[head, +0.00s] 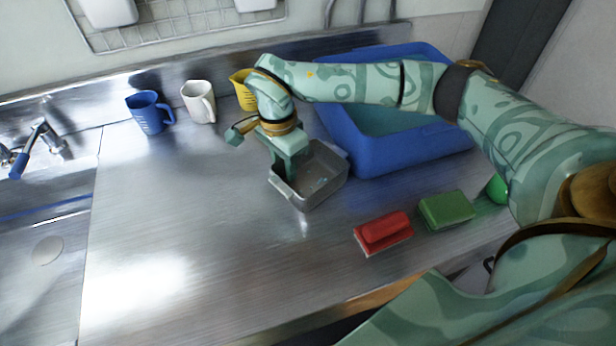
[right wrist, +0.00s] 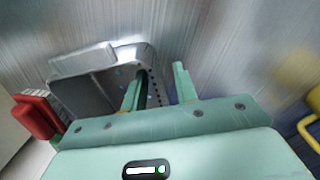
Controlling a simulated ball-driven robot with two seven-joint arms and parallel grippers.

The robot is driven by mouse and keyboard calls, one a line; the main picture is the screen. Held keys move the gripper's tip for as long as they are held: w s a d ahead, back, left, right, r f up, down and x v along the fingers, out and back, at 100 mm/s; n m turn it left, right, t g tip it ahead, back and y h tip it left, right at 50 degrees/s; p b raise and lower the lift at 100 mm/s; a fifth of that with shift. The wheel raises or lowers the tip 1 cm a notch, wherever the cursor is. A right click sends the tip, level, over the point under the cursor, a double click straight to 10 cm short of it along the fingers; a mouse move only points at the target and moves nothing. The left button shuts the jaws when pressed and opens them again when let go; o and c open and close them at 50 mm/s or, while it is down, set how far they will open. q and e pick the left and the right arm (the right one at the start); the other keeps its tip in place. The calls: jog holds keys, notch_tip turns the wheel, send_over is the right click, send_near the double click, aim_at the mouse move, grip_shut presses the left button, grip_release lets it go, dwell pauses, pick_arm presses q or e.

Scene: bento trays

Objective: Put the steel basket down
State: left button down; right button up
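The steel basket (head: 323,192) is a grey rectangular tub, upright over the metal counter just left of the blue crate; it looks set down on the counter. My right gripper (head: 285,178) points down at its left end. In the right wrist view the basket (right wrist: 85,62) shows with my right gripper (right wrist: 158,90) astride its perforated wall. One finger is inside the basket and the other outside, with a visible gap between the outer finger and the wall. The fingers look open. My left gripper is not in view.
A large blue crate (head: 400,160) stands right of the basket. A red block (head: 382,232) and a green sponge-like block (head: 446,209) lie in front of it. Blue (head: 149,112), white (head: 198,101) and yellow (head: 241,90) jugs stand along the back. The counter's left and front are clear.

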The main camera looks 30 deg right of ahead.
grip_shut()
jog(key=shift+r, duration=0.1)
